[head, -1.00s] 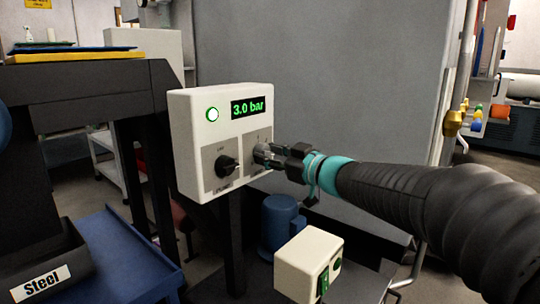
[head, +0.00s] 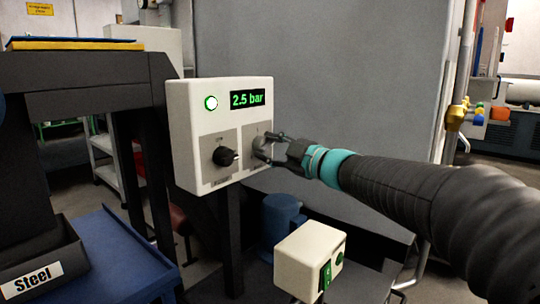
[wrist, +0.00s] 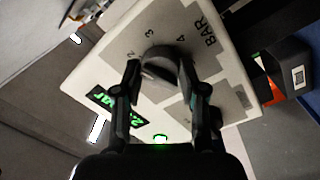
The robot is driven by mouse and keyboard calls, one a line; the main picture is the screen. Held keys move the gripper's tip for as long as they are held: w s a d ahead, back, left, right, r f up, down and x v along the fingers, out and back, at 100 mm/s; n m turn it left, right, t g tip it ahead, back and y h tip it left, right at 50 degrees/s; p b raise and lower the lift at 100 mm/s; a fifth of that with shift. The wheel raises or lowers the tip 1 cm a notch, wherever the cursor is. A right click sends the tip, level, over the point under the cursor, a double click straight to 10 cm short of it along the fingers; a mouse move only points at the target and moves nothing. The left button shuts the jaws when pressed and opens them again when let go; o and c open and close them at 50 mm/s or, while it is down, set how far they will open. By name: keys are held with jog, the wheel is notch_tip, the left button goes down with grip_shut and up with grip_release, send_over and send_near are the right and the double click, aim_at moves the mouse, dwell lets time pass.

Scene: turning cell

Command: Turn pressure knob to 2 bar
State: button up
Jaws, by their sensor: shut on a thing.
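The white control box (head: 180,110) stands in the middle of the head view. Its display (head: 247,98) reads 2.5 bar in green. The pressure knob (wrist: 164,66) is the right-hand one on the box front; the wrist view shows it between my two fingers, with 3, 4 and BAR printed around it. My gripper (head: 266,149) is shut on this knob, and its fingers partly hide it in the head view. A second black knob (head: 224,156) sits to the left on its own grey plate. A round green lamp (head: 211,103) is lit.
A small white switch box (head: 305,258) stands low in front, with a blue cylinder (head: 281,222) behind it. A dark bench (head: 75,80) and a black Steel bin (head: 45,262) are at the left. A grey panel (head: 320,80) stands behind.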

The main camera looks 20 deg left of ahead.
jog(key=shift+f+n+b, duration=0.1)
jog(key=shift+n+b, duration=0.6)
jog(key=shift+n, duration=1)
jog(key=o, duration=1.1)
jog(key=shift+o, duration=0.2)
jog(key=v, duration=1.2)
